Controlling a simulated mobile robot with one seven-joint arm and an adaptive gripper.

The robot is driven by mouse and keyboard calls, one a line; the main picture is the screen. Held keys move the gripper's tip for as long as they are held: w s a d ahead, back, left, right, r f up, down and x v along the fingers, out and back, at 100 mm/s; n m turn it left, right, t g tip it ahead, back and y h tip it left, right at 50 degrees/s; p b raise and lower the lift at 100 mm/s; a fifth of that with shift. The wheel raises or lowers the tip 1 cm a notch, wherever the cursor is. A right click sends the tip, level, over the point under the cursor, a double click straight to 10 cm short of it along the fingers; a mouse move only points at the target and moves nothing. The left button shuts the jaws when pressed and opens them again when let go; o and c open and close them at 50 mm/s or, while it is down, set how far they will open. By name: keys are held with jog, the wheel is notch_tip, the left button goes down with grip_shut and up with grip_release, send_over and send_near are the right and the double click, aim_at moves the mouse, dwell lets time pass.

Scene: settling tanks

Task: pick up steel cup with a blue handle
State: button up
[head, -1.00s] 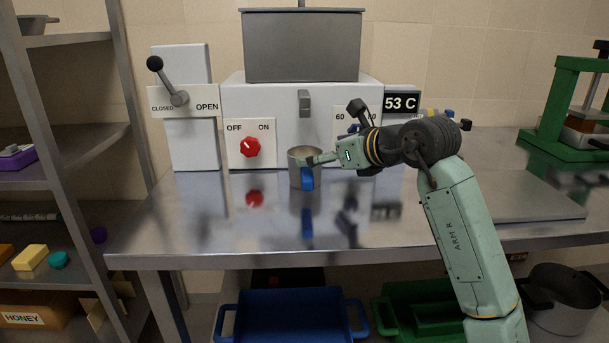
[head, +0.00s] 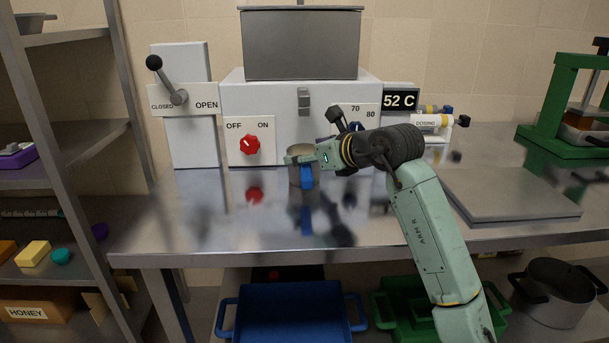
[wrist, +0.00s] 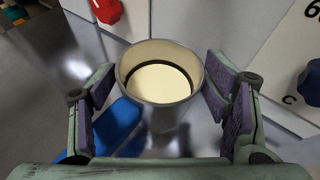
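The steel cup (head: 294,178) stands upright on the steel table in front of the white machine. Its blue handle (head: 307,177) faces the front of the table. In the wrist view the cup (wrist: 160,85) holds a pale cream-coloured content, and its blue handle (wrist: 118,122) points to the lower left. My gripper (wrist: 158,92) is open, with one purple-padded finger on each side of the cup. A gap shows between the cup and the left finger; the right finger is very close to the wall. In the head view my gripper (head: 300,158) overlaps the cup's upper part.
Behind the cup stands the white machine (head: 275,105) with a red OFF/ON knob (head: 250,146) and a display reading 52 C (head: 399,102). A lever (head: 168,80) is at the left. A flat grey plate (head: 510,195) lies at the right. The table front is clear.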

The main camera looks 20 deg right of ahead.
jog(key=c, duration=1.4)
jog(key=shift+o, duration=0.2)
